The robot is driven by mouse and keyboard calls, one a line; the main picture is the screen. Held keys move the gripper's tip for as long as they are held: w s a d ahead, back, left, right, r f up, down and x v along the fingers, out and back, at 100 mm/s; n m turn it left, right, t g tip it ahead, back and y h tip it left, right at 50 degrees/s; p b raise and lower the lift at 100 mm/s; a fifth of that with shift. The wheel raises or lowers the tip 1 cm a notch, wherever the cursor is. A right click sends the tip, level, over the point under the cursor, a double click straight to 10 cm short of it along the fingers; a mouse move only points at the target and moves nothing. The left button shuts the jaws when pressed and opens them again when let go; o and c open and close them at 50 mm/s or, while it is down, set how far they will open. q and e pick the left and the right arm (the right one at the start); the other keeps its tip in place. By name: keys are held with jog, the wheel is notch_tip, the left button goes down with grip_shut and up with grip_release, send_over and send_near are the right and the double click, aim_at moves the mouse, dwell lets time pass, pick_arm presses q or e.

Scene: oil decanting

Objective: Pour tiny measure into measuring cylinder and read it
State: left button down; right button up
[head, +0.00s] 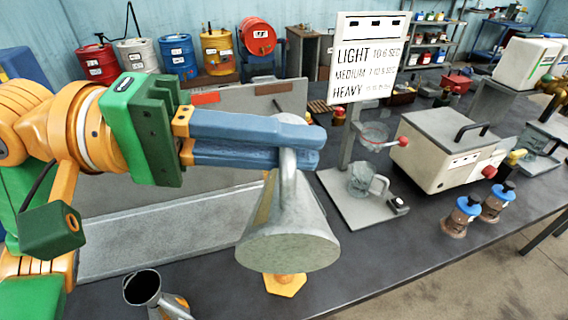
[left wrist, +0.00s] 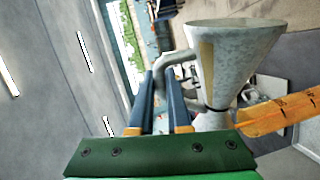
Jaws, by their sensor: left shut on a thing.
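My left gripper (head: 315,148) is shut on the handle of a grey metal conical measure (head: 290,215). The measure hangs in the air with its broad end low and towards the head camera; it also shows in the left wrist view (left wrist: 235,60). Whether liquid is leaving it cannot be seen. Below it an orange six-sided foot (head: 286,286) stands on the bench; what rises from the foot is hidden behind the measure. My right gripper is not in view.
A small grey jug (head: 143,287) stands at the front left. Right of the measure are a glass mug (head: 362,180) on a grey stand, a white-grey machine (head: 450,140) and two blue-capped bottles (head: 463,215). The dark bench between the foot and the bottles is clear.

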aim_at(282, 187)
pick_arm(q)
jog(key=shift+w+r+n+p, duration=0.5)
jog(key=shift+r+p, duration=0.1)
jog(key=shift+p, duration=0.5)
dwell(0.7)
jog(key=shift+w, duration=0.15)
dwell(0.3)
jog(key=s+f+b, duration=0.1)
jog(key=b, duration=0.1)
jog(key=s+f+m+b, duration=0.1)
jog(key=f+b, duration=0.1)
jog(key=b, duration=0.1)
jog(key=s+f+m+b, duration=0.1)
jog(key=f+b, duration=0.1)
jog(key=shift+b, duration=0.4)
jog(key=shift+s+r+m+t+p, duration=0.15)
jog(key=shift+r+m+t+p, duration=0.15)
jog(key=shift+r+m+p, duration=0.25)
jog(key=s+f+m+t+h+b, duration=0.1)
jog(key=s+f+m+b, duration=0.4)
jog(key=f+m+b, duration=0.7)
jog(key=shift+s+d+f+t+b, duration=0.15)
jog(key=shift+f+t+b, duration=0.75)
jog(key=shift+f+b, duration=2.7)
